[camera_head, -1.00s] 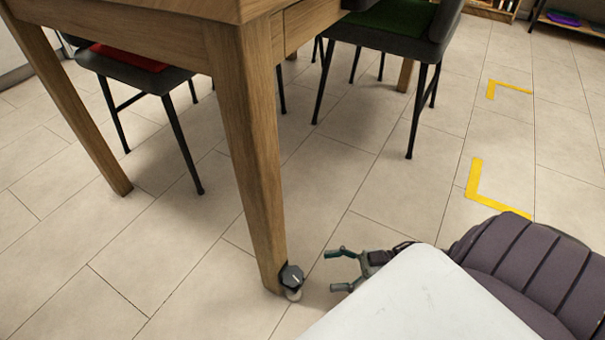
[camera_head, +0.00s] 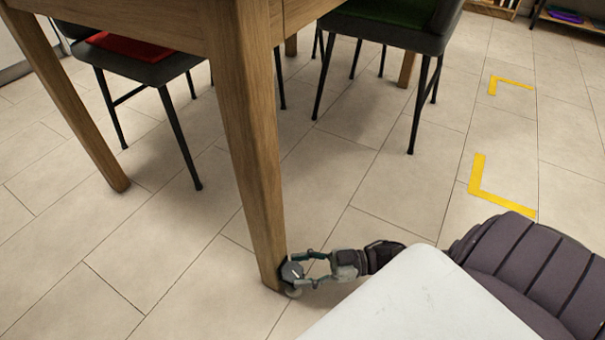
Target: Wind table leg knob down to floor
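The wooden table leg (camera_head: 252,150) stands near the middle of the view. At its foot is a dark knob (camera_head: 291,271) with a light mark on its face, and a pale round foot (camera_head: 293,292) below it. My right gripper (camera_head: 298,270) reaches in from the right at floor level. Its two fingers are spread around the knob, one at the upper side and one at the lower side. The fingertips are at the knob, but I cannot tell whether they press on it. My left gripper is not in view.
A grey chair with a red seat pad (camera_head: 130,47) stands under the table at left. A chair with a green pad (camera_head: 390,12) stands behind the leg. Yellow floor marks (camera_head: 490,190) lie at right. The tiled floor left of the leg is clear.

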